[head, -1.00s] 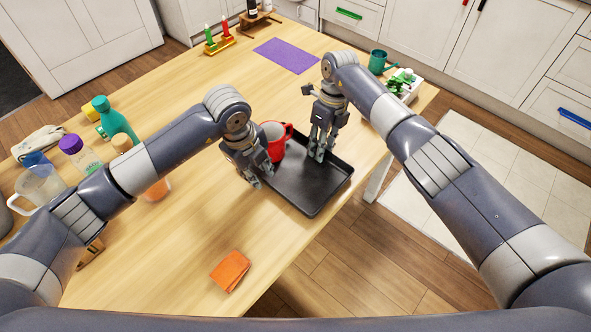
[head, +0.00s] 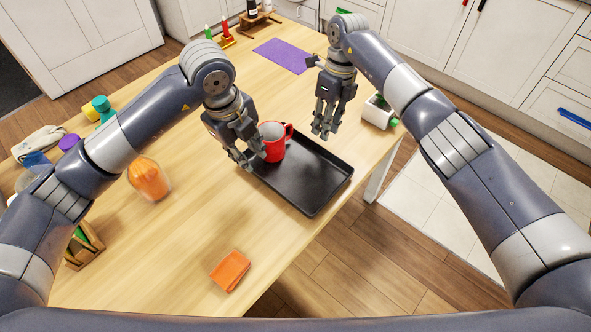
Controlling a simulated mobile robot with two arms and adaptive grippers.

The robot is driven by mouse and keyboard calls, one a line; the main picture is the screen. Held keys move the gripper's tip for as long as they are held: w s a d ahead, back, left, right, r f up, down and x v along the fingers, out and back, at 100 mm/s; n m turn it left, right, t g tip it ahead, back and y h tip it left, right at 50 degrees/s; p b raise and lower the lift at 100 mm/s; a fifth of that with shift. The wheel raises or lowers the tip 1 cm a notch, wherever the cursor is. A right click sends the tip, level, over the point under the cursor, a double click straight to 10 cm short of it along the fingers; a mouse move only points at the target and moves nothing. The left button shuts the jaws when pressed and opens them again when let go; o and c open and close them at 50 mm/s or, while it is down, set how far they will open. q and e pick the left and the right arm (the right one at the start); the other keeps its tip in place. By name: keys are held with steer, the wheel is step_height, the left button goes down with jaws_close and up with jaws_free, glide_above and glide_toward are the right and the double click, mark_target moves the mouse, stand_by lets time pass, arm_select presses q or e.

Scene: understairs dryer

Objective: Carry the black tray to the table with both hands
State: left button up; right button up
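The black tray (head: 303,183) lies flat on the wooden table near its right edge. A red mug (head: 273,147) stands upright on the tray's far left part. My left gripper (head: 252,160) is above the tray's left rim, left of the mug, with its fingers apart and nothing between them. It hides part of that rim. My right gripper (head: 323,132) hangs above the tray's far right rim, with its fingers apart and empty. Neither gripper holds the tray.
The table (head: 190,240) has free room at the front and centre. An orange cloth (head: 230,270) lies in front, and an orange-filled jar (head: 149,179) stands at left. A purple mat (head: 282,55) lies at the back. A white planter (head: 378,112) stands beyond the tray at right.

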steer(key=shift+w+d+r, duration=0.15)
steer(key=shift+r, duration=0.9)
steer(key=shift+w+d+r, duration=0.1)
steer(key=shift+w+r, duration=0.05)
steer(key=shift+r, duration=0.9)
